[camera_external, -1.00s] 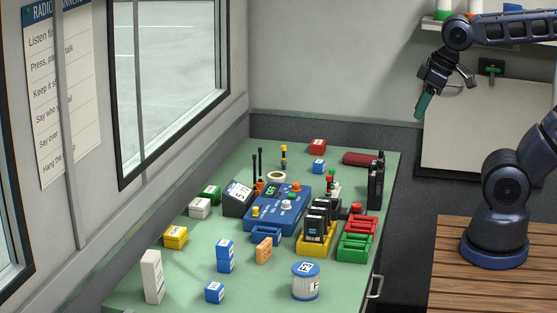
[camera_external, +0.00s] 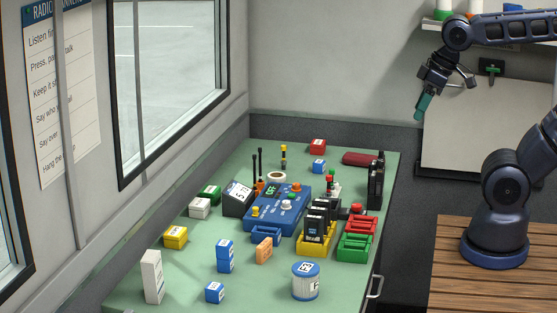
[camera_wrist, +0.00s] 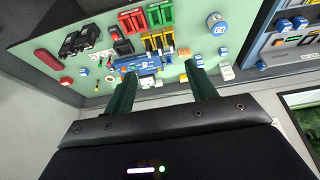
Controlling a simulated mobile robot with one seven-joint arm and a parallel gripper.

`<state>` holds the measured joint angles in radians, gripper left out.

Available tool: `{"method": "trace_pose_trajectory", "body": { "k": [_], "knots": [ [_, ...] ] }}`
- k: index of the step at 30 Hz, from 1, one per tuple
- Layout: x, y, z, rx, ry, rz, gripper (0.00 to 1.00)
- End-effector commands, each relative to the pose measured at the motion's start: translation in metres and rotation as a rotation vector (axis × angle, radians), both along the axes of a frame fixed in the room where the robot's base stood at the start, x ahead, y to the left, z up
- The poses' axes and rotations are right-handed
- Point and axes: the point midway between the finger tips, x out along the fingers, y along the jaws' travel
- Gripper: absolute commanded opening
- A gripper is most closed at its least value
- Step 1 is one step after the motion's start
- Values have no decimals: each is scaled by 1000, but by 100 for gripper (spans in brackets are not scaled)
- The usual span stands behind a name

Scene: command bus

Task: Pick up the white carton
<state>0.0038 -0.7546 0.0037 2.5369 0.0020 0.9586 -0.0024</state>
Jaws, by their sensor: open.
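The white carton (camera_external: 152,277) is a tall, plain box standing upright at the near left corner of the green table, on the window side. In the wrist view, a small white box at the table's right end (camera_wrist: 228,73) appears to be the same carton. My gripper (camera_external: 423,106) is raised high beyond the table's right side, far from the carton. In the wrist view, my two green fingers (camera_wrist: 160,82) are spread apart with nothing between them.
The green table (camera_external: 190,285) holds many items. A blue box (camera_external: 225,256), a small blue cube (camera_external: 214,292) and a blue-and-white canister (camera_external: 305,281) stand right of the carton. A yellow box (camera_external: 175,237) stands behind it. The window wall is close on the left.

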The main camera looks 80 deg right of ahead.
Motion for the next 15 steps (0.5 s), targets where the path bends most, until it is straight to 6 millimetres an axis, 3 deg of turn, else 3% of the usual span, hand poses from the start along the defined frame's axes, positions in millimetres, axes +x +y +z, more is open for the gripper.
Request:
{"method": "trace_pose_trajectory", "body": {
  "k": [7, 15],
  "knots": [
    [20, 4, 11, 23, 15, -38, 56],
    [89, 19, 40, 94, 62, -179, 56]
  ]
}}
